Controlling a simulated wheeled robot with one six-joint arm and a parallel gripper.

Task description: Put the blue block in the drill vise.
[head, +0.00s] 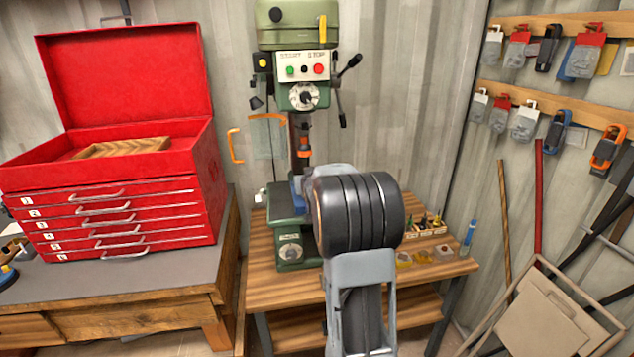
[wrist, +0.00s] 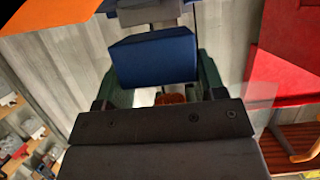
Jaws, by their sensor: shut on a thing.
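The blue block (wrist: 152,60) shows in the upper middle of the wrist view, just beyond the dark body of my gripper (wrist: 151,84). My gripper is shut on it, though its finger contacts are mostly hidden. In the head view my thick black wrist covers the gripper. The drill press (head: 303,95) stands behind my arm, against the wall. A blue part (head: 297,186) shows at the left edge of my wrist, low on the drill press; I cannot tell whether it is the block or the vise. The drill vise cannot be made out clearly.
The drill press stands on a wooden bench (head: 335,290). A parts tray (head: 428,230) and a blue bottle (head: 470,232) are on its right side. An open red toolbox (head: 120,190) stands on the left bench.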

